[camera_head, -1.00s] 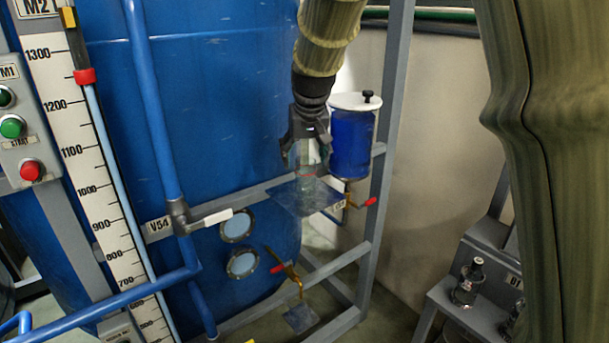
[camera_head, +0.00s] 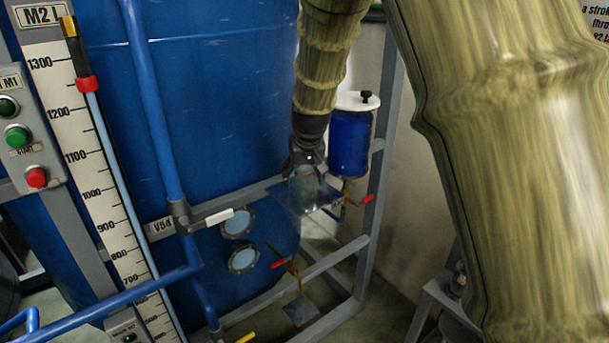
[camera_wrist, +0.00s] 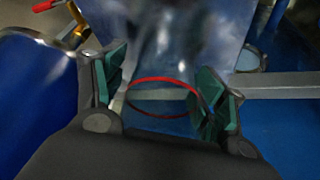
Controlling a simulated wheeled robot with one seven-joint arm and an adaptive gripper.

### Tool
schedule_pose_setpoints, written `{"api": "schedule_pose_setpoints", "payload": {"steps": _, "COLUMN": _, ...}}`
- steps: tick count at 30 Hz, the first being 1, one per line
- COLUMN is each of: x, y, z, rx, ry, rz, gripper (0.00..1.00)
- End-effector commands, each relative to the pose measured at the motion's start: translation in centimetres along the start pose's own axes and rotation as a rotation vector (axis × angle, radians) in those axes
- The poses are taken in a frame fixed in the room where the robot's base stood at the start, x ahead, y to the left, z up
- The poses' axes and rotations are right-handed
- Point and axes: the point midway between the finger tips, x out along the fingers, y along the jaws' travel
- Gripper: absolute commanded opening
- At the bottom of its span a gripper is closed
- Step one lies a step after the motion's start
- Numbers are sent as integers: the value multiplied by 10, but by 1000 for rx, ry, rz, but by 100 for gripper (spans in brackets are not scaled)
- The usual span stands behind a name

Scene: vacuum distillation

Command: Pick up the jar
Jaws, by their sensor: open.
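The jar (camera_head: 307,194) is clear glass and stands on a small translucent plate (camera_head: 284,197) at the front of the blue tank. In the wrist view, the jar (camera_wrist: 168,55) is see-through and blurred, with a red ring near its mouth. My gripper (camera_head: 306,168) is over the jar's upper part, pointing down. In the wrist view my gripper (camera_wrist: 165,95) is open, with one green-padded finger on each side of the red ring. The right finger looks close to the ring; I cannot tell whether it touches. The jar's base is hard to make out.
A blue canister (camera_head: 349,142) with a white lid stands close right of my gripper. A red-handled valve (camera_head: 366,198) is beside the plate. A grey frame post (camera_head: 374,185) rises at the right. The large blue tank (camera_head: 225,110) is close behind.

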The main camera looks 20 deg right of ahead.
Motion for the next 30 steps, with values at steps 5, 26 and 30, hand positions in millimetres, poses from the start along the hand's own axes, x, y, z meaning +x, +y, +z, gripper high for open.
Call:
{"api": "schedule_pose_setpoints", "payload": {"steps": 5, "x": 5, "y": 0, "z": 0, "rx": 0, "ry": 1, "rz": 0, "gripper": 71}}
{"api": "schedule_pose_setpoints", "payload": {"steps": 26, "x": 5, "y": 0, "z": 0, "rx": -1, "ry": 1, "rz": 0, "gripper": 19}}
{"api": "schedule_pose_setpoints", "payload": {"steps": 30, "x": 4, "y": 0, "z": -1, "rx": -1, "ry": 2, "rz": 0, "gripper": 19}}
